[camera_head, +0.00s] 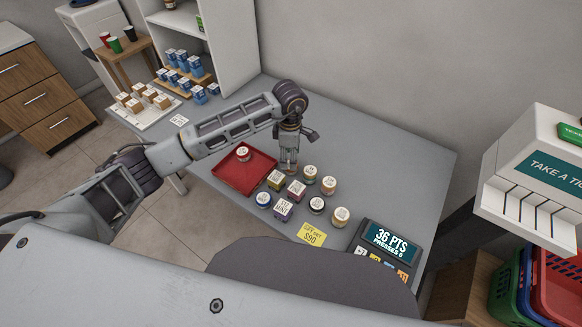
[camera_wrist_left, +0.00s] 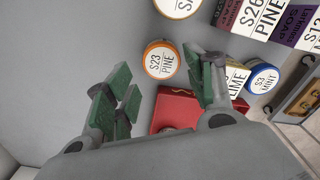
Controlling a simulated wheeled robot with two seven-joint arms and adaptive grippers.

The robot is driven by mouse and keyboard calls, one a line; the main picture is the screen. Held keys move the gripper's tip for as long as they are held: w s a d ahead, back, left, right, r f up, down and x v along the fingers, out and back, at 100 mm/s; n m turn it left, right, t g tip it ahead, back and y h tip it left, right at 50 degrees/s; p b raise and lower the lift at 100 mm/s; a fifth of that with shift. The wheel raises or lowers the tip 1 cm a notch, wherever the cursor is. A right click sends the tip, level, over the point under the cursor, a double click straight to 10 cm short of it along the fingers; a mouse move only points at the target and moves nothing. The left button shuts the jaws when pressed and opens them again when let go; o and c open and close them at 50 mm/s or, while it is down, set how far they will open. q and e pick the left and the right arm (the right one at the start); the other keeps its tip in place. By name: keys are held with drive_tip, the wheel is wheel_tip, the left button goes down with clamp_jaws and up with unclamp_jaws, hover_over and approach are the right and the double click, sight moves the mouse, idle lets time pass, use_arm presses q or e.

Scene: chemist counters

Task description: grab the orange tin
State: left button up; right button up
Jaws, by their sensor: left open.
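The orange tin (camera_wrist_left: 160,62), with a white lid reading "S23 PINE", stands on the grey counter. In the left wrist view it lies just beyond my fingertips, nearer the right finger. My left gripper (camera_head: 289,168) points down over the counter between the red tray and the group of goods. It also shows in the left wrist view (camera_wrist_left: 162,92), with its green-padded fingers apart and nothing held. In the head view I cannot make out the orange tin; my gripper seems to hide it. My right gripper is not in view.
A lime box (camera_head: 276,180) stands close to my right-hand finger in the wrist view. A yellow-rimmed tin (camera_head: 310,173), a pine box (camera_head: 296,191) and a blue tin (camera_head: 263,199) are near. The red tray (camera_head: 230,178) holds one tin. The counter behind is clear.

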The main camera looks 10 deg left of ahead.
use_arm(q)
drive_tip(key=shift+s+d+f+p, duration=0.1)
drive_tip(key=shift+f+p, duration=0.05)
drive_tip(key=shift+f, duration=0.65)
drive_tip(key=shift+s+d+f+p, duration=0.1)
drive_tip(key=shift+f+p, duration=0.05)
drive_tip(key=shift+f, duration=1.45)
drive_tip(key=shift+c, duration=0.5)
drive_tip(key=c, duration=0.7)
drive_tip(key=shift+w, duration=0.1)
drive_tip(key=shift+r, duration=0.75)
wheel_tip(320, 180, up, 3)
drive_tip(key=shift+r, duration=0.15)
wheel_tip(320, 180, up, 4)
drive_tip(key=shift+r+b, duration=0.1)
drive_tip(key=shift+b, duration=0.25)
drive_tip(key=shift+r, duration=0.55)
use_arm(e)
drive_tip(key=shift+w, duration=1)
